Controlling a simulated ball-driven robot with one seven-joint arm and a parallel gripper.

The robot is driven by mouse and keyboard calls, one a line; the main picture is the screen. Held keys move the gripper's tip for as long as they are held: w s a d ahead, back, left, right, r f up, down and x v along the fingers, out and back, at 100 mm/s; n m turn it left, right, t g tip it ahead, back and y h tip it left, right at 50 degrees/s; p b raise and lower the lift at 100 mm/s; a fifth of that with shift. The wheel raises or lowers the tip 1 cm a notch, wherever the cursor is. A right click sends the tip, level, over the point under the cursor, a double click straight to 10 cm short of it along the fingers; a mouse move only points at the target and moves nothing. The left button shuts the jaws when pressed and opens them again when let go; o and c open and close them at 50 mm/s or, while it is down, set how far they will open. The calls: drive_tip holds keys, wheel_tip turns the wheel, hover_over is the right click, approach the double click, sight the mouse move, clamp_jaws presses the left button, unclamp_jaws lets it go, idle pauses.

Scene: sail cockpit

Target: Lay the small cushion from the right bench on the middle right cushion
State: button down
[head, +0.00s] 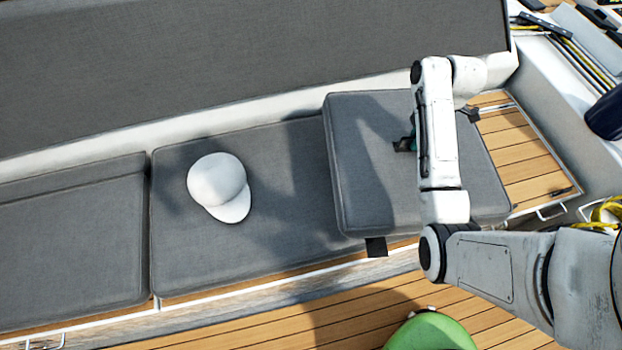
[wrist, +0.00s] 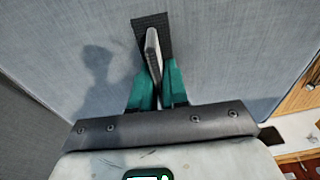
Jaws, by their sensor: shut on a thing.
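The small grey square cushion (head: 360,165) is at the right of the head view. It overlaps the right end of the long grey bench cushion (head: 275,225) and the bare slatted wood beside it. It appears raised, with a shadow on the long cushion to its left. My gripper (head: 405,145) is over it, mostly hidden by my arm. In the wrist view, my gripper (wrist: 157,80) has its green fingers closed on a light tab on a dark patch (wrist: 145,22) of the small cushion (wrist: 230,45).
A white cap (head: 217,185) lies on the long cushion. Another grey cushion (head: 70,240) is at the left, below a tall grey backrest (head: 250,45). Bare slatted wood (head: 520,150) is at the right. A green object (head: 432,332) stands on the floor at the bottom.

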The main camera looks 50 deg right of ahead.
sight(411, 128)
drive_tip(key=s+d, duration=0.1)
drive_tip(key=s+d+n, duration=0.1)
drive_tip(key=s, duration=0.1)
drive_tip(key=s+d+n, duration=0.1)
drive_tip(key=s, duration=0.1)
drive_tip(key=shift+d, duration=0.3)
drive_tip(key=w+b, duration=0.1)
drive_tip(key=w+f+b, duration=0.1)
drive_tip(key=b, duration=0.1)
drive_tip(key=w+f+b, duration=0.1)
drive_tip(key=w, duration=0.1)
drive_tip(key=shift+d+f, duration=0.25)
drive_tip(key=shift+d, duration=0.15)
drive_tip(key=w, duration=0.1)
drive_tip(key=w+f, duration=0.1)
drive_tip(key=w, duration=0.3)
drive_tip(key=shift+d+f+p, duration=0.15)
drive_tip(key=shift+d+p, duration=0.15)
drive_tip(key=shift+d, duration=0.1)
drive_tip(key=w+f, duration=0.2)
drive_tip(key=f, duration=0.1)
drive_tip(key=w+f, duration=0.2)
drive_tip(key=shift+w+d+f, duration=0.1)
drive_tip(key=shift+d+f, duration=0.1)
drive_tip(key=shift+d, duration=0.15)
drive_tip(key=shift+w+f+b, duration=0.25)
drive_tip(key=shift+f+b, duration=0.05)
drive_tip(key=shift+f, duration=1.6)
